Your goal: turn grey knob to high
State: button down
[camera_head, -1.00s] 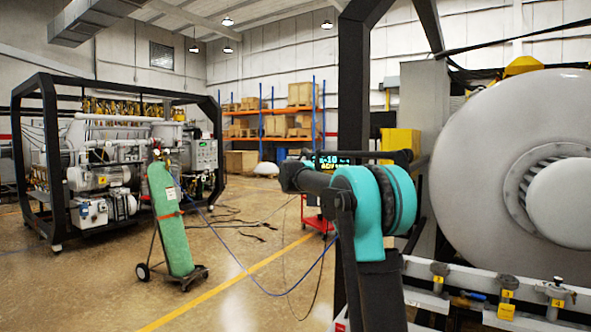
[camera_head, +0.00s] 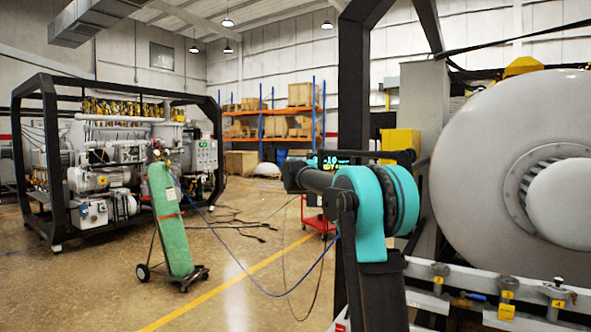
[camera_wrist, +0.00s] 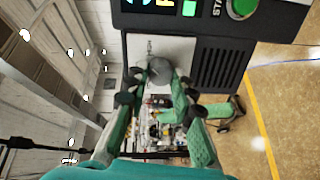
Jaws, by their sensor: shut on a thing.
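The round grey knob (camera_wrist: 159,69) sits on a pale plate (camera_wrist: 150,48) on the front of a dark control box in the wrist view. My gripper (camera_wrist: 161,83) has its green fingers with dark pads closed around the knob, one on each side. The pads hide the knob's sides, and I cannot read its pointer or the markings near it.
A green button (camera_wrist: 242,8) and a slotted vent (camera_wrist: 218,62) are beside the knob on the box. A large grey furnace door (camera_head: 480,150) stands at the right. A green gas cylinder (camera_head: 170,220) on a cart stands left, with open floor around it.

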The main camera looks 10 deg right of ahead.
jog(key=shift+m, duration=1.6)
jog(key=c, duration=1.3)
grip_release()
jog(key=s, duration=0.4)
jog(key=s+a, duration=0.1)
jog(key=s, duration=0.7)
jog(key=shift+a+r, duration=0.25)
jog(key=shift+a, duration=0.05)
